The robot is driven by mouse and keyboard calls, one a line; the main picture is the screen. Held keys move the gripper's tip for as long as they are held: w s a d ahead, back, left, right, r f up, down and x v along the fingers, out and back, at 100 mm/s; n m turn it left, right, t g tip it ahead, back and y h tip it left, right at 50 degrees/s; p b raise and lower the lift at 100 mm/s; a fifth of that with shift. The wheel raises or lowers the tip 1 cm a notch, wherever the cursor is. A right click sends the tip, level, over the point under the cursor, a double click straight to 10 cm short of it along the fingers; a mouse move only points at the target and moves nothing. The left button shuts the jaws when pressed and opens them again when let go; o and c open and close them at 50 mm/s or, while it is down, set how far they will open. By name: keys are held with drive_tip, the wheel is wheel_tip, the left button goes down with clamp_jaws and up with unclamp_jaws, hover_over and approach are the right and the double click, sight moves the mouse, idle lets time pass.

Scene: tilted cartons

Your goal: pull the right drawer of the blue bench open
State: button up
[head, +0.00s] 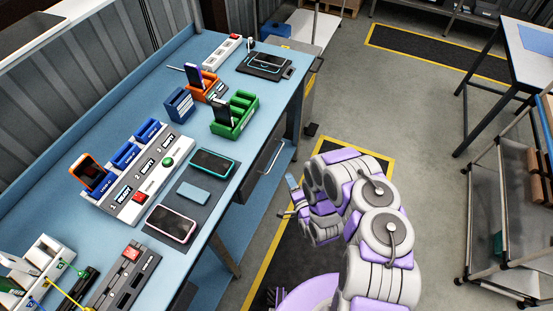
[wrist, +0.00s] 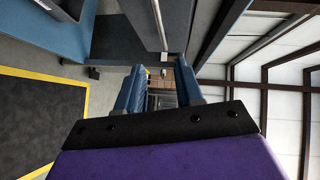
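The blue bench (head: 222,60) runs along the left of the head view. Its right drawer (head: 259,166) is a dark front under the bench's edge, with a pale bar handle (head: 273,157); it looks shut. My gripper (head: 289,197) is low beside the bench, in front of and a little below the handle, apart from it. In the wrist view my gripper (wrist: 158,78) has its two blue fingers spread with nothing between them. A pale bar (wrist: 160,25), probably the handle, shows beyond the fingertips. Its distance from them is hard to tell.
The bench top holds a control panel with blue slots (head: 146,172), a green holder (head: 236,116) and several phones. A bench leg (head: 226,255) stands near my arm. A table (head: 527,45) and a shelf cart (head: 500,215) are at the right. The floor between is clear.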

sight(277, 155)
drive_tip(key=b+x, duration=0.3)
drive_tip(key=x, duration=0.4)
drive_tip(key=b+x, duration=0.4)
drive_tip(key=x, duration=0.4)
drive_tip(key=shift+a, duration=0.3)
clamp_jaws()
